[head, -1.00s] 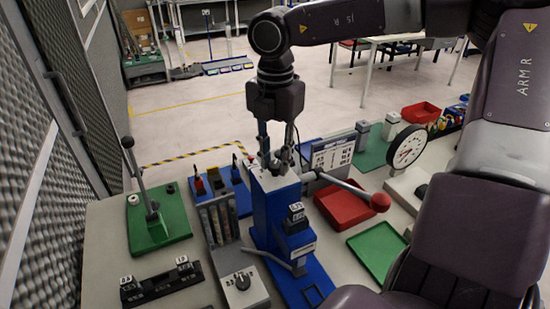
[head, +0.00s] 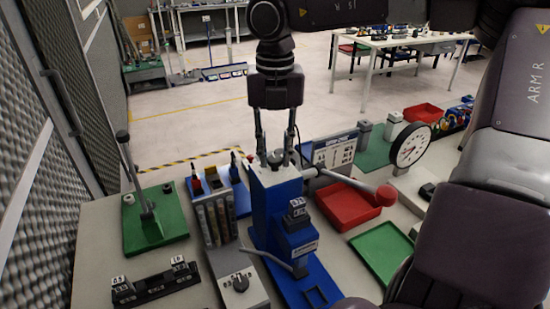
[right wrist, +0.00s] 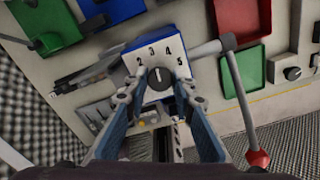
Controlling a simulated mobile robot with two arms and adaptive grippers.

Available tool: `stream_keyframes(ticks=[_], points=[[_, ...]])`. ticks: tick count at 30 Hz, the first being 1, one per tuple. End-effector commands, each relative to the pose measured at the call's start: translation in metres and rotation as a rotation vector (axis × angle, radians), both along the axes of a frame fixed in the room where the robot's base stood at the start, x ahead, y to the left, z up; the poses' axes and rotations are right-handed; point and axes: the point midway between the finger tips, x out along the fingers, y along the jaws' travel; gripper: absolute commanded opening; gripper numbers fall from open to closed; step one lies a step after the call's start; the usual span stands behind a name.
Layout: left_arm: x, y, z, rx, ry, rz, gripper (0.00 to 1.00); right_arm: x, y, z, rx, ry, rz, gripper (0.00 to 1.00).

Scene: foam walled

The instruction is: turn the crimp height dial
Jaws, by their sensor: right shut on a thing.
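The crimp height dial (head: 275,158) is a small dark knob on top of the blue crimp press (head: 274,205). In the right wrist view the dial (right wrist: 160,78) sits on a white plate (right wrist: 153,52) marked 2, 3, 4, 5. Its pale mark points roughly between 3 and 4. My right gripper (head: 275,152) comes straight down from above, with one finger on each side of the dial, shut on it. Its fingers also show in the right wrist view (right wrist: 160,92). My left gripper is not in view.
The press has a lever with a red ball (head: 386,195) sticking out to the right. A red tray (head: 350,207), a green tray (head: 382,250) and a round gauge (head: 411,146) stand right of it. A green-based lever (head: 152,215) and a dark block (head: 155,285) are left.

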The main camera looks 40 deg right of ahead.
Motion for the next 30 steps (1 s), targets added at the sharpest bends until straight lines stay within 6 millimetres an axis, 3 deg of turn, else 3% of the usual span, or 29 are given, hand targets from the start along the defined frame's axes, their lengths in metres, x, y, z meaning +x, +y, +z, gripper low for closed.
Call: stream_keyframes(ticks=[18, 30], points=[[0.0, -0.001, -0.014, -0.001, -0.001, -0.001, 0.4, 0.0, 0.0, 0.0, -0.001, -0.001, 0.564, 0.0], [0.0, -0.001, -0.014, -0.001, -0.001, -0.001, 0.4, 0.0, 0.0, 0.0, -0.001, -0.001, 0.781, 0.0]])
